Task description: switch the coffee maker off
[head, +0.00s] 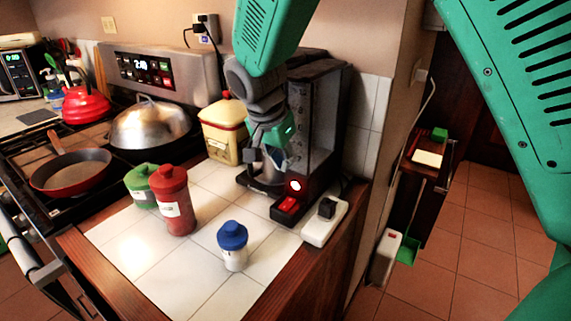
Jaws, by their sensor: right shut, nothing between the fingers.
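The coffee maker (322,120) is a tall dark machine against the wall at the back of the tiled counter. My right gripper (278,162) points down in front of the machine, above and left of the light and switch. It is shut and empty, and appears apart from the switch. It hides part of the machine and carafe. My left gripper is not in view.
A white power strip with a black plug (325,222) lies beside the switch. A blue-lidded jar (232,246), red bottle (175,200), green jar (141,185) and cream canister (222,130) stand on the counter. The stove with pans is at left.

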